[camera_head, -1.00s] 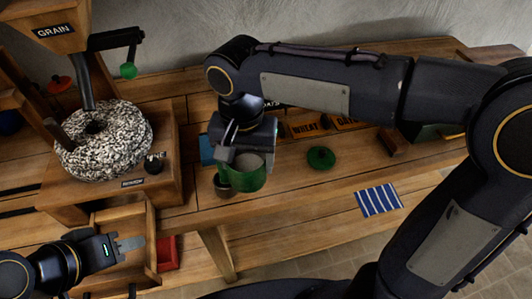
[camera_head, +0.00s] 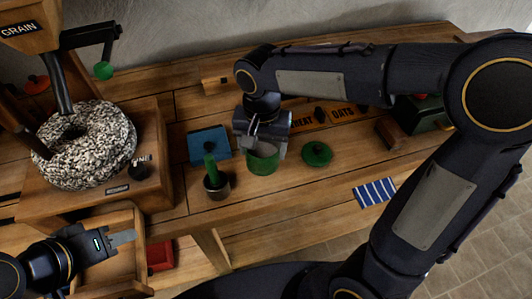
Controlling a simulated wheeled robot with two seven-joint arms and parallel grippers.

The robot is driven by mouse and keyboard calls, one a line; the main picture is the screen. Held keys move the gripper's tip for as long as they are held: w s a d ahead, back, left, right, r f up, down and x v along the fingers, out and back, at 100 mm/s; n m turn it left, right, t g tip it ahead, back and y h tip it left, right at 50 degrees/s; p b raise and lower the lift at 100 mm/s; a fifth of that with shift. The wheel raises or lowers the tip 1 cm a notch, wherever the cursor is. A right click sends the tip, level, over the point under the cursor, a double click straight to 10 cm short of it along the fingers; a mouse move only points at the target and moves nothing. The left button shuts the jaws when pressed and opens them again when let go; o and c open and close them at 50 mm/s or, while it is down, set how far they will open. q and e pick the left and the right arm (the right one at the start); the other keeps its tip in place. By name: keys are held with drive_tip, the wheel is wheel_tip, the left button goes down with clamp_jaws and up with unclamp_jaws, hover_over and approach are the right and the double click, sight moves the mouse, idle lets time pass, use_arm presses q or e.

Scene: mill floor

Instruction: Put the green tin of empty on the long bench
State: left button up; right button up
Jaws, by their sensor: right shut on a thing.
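The green tin (camera_head: 262,162) is an open-topped cylinder with a pale inside, upright at the bench top. My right gripper (camera_head: 264,146) is above it, shut on its rim. I cannot tell whether the tin's base touches the bench. The long wooden bench (camera_head: 330,180) runs across the view. A round green lid (camera_head: 317,153) with a dark knob lies on the bench just right of the tin. My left gripper (camera_head: 122,238) is at the lower left over an open drawer, apart from the tin; its jaw state is unclear.
A stone mill (camera_head: 85,145) stands on a wooden block at left. A dark cup with a green handle (camera_head: 213,180) and a blue box (camera_head: 206,143) stand left of the tin. A striped cloth (camera_head: 376,192), red box (camera_head: 160,255) and labelled wooden strip (camera_head: 330,114) are also near.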

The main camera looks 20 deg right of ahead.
sight(266, 155)
drive_tip(key=shift+w+d+f, duration=0.35)
drive_tip(key=shift+w+f, duration=0.05)
drive_tip(key=shift+f, duration=0.2)
drive_tip(key=shift+w+d+f, duration=0.1)
drive_tip(key=shift+d+f, duration=0.05)
drive_tip(key=shift+f, duration=0.85)
drive_tip(key=shift+w+d+f, duration=0.1)
drive_tip(key=shift+f, duration=0.85)
drive_tip(key=shift+f, duration=0.15)
drive_tip(key=o, duration=1.1)
drive_tip(key=shift+o, duration=0.2)
